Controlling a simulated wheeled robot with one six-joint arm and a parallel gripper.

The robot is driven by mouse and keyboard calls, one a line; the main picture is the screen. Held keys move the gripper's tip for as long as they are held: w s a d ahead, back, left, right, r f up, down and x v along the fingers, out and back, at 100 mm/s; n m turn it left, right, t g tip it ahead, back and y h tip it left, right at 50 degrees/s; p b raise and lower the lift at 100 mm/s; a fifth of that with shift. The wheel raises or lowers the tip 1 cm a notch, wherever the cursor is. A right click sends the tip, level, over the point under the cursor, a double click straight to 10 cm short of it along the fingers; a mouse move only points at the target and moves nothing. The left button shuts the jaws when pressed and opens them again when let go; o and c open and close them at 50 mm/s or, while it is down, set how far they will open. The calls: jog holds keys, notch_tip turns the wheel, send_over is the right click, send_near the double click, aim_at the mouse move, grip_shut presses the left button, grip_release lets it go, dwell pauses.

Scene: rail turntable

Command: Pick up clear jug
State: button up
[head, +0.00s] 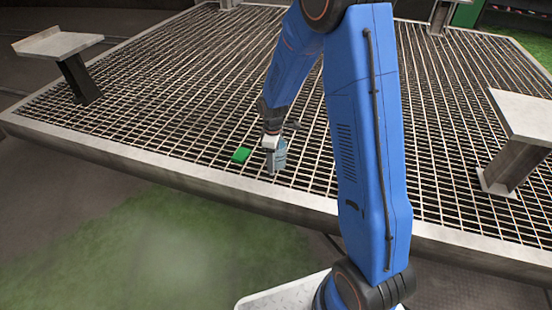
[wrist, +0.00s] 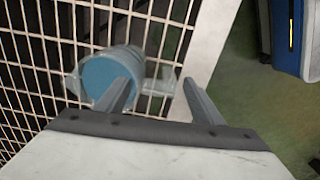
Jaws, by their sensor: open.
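The clear jug (wrist: 125,65) stands on the metal grating, with blue showing in it and its handle (wrist: 160,85) on the right side in the wrist view. It also shows in the head view as a small bluish shape (head: 281,154) close to my gripper (head: 271,165). In the wrist view my gripper (wrist: 155,92) is open, with its left finger overlapping the jug's side and its right finger beyond the handle. The handle lies between the two fingers in the picture. I cannot tell whether either finger touches the jug.
The platform's raised front rim (head: 180,172) runs close by. Grey pedestals stand at the left (head: 75,65) and right (head: 515,140). The grating around is mostly clear.

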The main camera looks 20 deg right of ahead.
grip_shut()
jog(key=shift+r, duration=0.15)
